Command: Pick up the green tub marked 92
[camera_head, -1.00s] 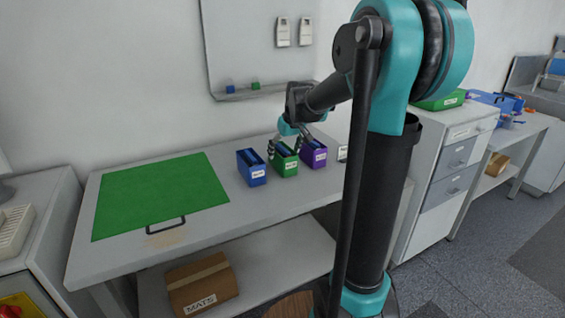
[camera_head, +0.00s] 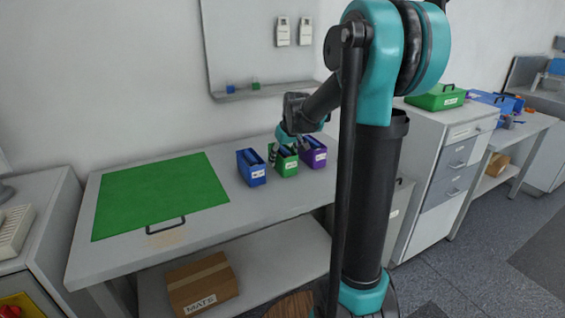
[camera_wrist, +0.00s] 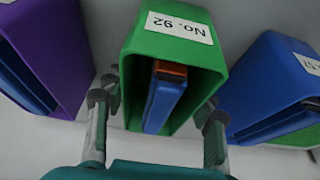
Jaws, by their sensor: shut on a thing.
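The green tub marked 92 (camera_head: 286,168) stands upright on the table between a blue tub (camera_head: 251,172) and a purple tub (camera_head: 316,157). In the wrist view the green tub (camera_wrist: 176,50) shows its "No. 92" label, with a blue item with an orange-brown end inside. My gripper (camera_head: 284,150) is low over it. In the wrist view my gripper (camera_wrist: 158,102) has one finger on each side of the tub and is shut on it. I see no clear gap under the tub.
The purple tub (camera_wrist: 45,50) and blue tub (camera_wrist: 270,85) stand close on either side. A green mat (camera_head: 160,195) and a black handle (camera_head: 165,226) lie left on the table (camera_head: 235,212). A whiteboard (camera_head: 262,45) hangs behind.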

